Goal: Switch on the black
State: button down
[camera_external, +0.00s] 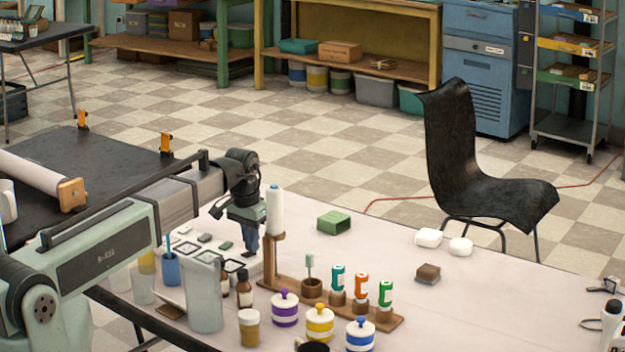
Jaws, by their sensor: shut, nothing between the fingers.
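My gripper (250,254) points down and is shut and empty. It is at the right end of a pale panel (206,252) that carries several grey blocks and dark-edged squares. I cannot tell whether the fingertips touch the panel. No black thing with a clear switch can be made out. Black things in view are a dark cup (312,347) at the bottom edge, cut off by the frame, and a small black item (604,286) at the table's right. Part of the panel is hidden behind a translucent container (204,292).
A wooden rack (386,322) with a tall white bottle (275,212) and several small coloured bottles stands just right of my gripper. Lidded jars and brown bottles stand in front. A green block (334,222), white soaps (429,238) and a brown block (428,273) lie right, with free table between.

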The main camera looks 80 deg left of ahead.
aim_at(247, 254)
jog(key=shift+w+a+f, duration=0.15)
jog(key=shift+f, duration=0.35)
jog(key=shift+s+d, duration=0.45)
jog(key=shift+s+r, duration=0.1)
jog(key=shift+r, duration=0.1)
notch_tip(247, 254, up, 15)
jog(key=m, duration=0.4)
jog(key=f+m, duration=1.4)
jog(key=shift+w+a+f, duration=0.1)
jog(key=shift+w+a, duration=0.2)
dwell(0.9)
